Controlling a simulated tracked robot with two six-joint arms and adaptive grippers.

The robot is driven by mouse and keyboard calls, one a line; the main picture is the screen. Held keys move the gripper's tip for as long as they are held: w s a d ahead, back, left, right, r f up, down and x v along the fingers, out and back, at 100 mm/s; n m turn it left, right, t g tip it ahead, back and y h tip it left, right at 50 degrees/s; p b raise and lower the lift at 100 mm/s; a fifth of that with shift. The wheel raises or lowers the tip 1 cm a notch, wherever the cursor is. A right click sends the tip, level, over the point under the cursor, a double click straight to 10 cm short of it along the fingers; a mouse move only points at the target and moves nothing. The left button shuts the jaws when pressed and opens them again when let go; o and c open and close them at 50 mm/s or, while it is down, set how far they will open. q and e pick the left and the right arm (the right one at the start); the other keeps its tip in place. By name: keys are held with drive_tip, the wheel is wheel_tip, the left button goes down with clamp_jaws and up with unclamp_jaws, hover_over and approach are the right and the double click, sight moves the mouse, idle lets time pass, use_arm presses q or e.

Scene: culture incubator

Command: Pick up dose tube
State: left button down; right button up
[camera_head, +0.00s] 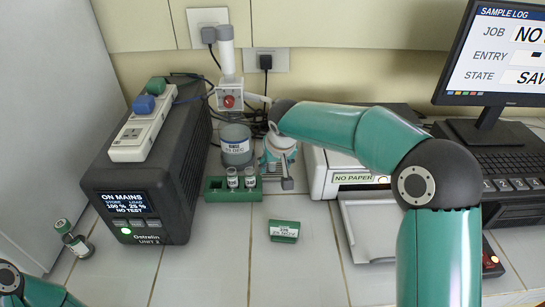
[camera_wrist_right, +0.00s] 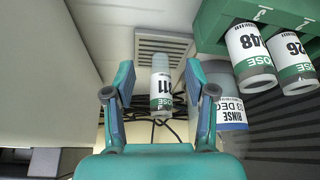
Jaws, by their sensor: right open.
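A dose tube (camera_wrist_right: 160,85) with a white label ending in 11 and a green band shows between the parted fingers of my right gripper (camera_wrist_right: 160,100) in the right wrist view. The fingers do not visibly touch it. In the head view my right gripper (camera_head: 284,168) is pointed down just right of the green rack (camera_head: 233,196). Two tubes (camera_head: 232,178) (camera_head: 250,178) stand in this rack; they show top right in the wrist view, labels ending 48 (camera_wrist_right: 250,48) and 26 (camera_wrist_right: 290,55). Of my left arm only a part shows, lower left.
A grey rinse container (camera_head: 236,150) stands behind the rack. A dark power unit (camera_head: 150,170) is to the left, with another green-capped tube (camera_head: 75,240) beside it. The front middle is mostly clear.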

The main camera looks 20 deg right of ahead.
drive_tip(key=w, duration=0.1)
drive_tip(key=w+p, duration=0.1)
drive_tip(key=w, duration=0.1)
drive_tip(key=shift+w+d+f, duration=0.2)
drive_tip(key=shift+w+f, duration=0.15)
drive_tip(key=shift+w, duration=0.05)
drive_tip(key=shift+f, duration=0.25)
drive_tip(key=c, duration=1)
drive_tip(key=shift+c, duration=0.2)
drive_tip(key=shift+r, duration=0.2)
